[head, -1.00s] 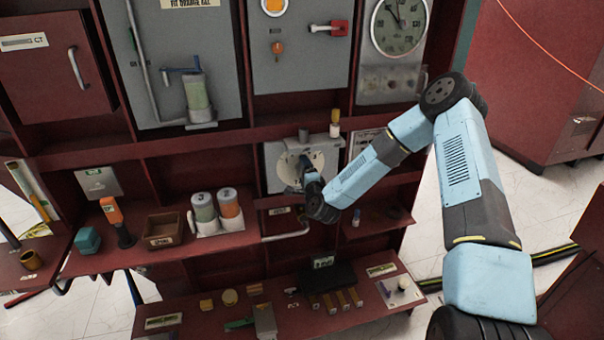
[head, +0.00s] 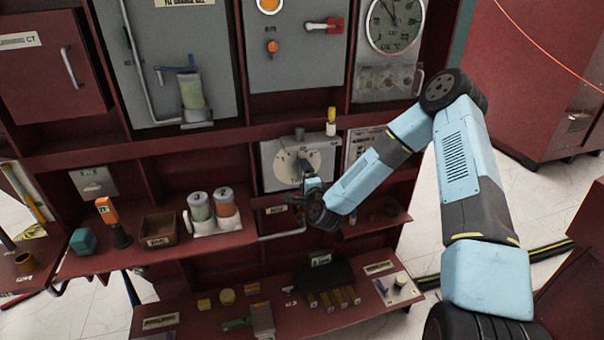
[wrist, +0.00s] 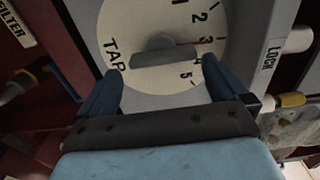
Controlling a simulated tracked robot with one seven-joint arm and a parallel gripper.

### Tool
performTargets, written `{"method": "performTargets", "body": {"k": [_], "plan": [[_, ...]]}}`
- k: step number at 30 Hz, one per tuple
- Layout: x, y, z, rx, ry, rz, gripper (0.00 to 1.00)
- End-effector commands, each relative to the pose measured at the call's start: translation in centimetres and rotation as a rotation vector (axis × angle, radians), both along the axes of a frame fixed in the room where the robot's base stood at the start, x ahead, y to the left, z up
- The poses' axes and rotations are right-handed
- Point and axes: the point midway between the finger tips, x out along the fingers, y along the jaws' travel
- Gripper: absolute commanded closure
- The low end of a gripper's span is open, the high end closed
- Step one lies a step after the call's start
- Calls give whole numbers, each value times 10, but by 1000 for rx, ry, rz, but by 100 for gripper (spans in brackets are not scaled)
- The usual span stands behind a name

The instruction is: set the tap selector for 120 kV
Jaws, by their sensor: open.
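The tap selector is a pale round dial (head: 292,165) on a grey plate. In the wrist view the dial (wrist: 115,30) shows "TAP" and numbers including 2 to 5. Its grey bar handle (wrist: 165,57) lies nearly level in that view, its right end near the 3 and 4 and a red mark. I cannot tell its exact setting. My gripper (wrist: 162,72) is open and empty, its fingertips apart on the near side of the handle. In the head view my gripper (head: 306,190) is just below the handle. No kV figures are legible.
A "LOCK" label (wrist: 271,57) and a pale rod (wrist: 299,39) are right of the dial in the wrist view. A yellow-topped peg (head: 331,121) stands above the dial plate. Two canisters (head: 213,208) and a small box (head: 160,230) are on the shelf to the left.

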Motion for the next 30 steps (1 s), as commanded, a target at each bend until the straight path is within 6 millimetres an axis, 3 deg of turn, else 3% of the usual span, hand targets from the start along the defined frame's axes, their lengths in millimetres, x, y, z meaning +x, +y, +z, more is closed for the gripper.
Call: {"method": "performTargets", "body": {"k": [9,15,21,30], "plan": [[-61,-18,-2,-2,5,-1,0],[-87,-26,-2,-1,5,-2,0],[-98,-29,-2,-1,4,-2,0],[-98,-29,-2,-1,3,-3,0]]}}
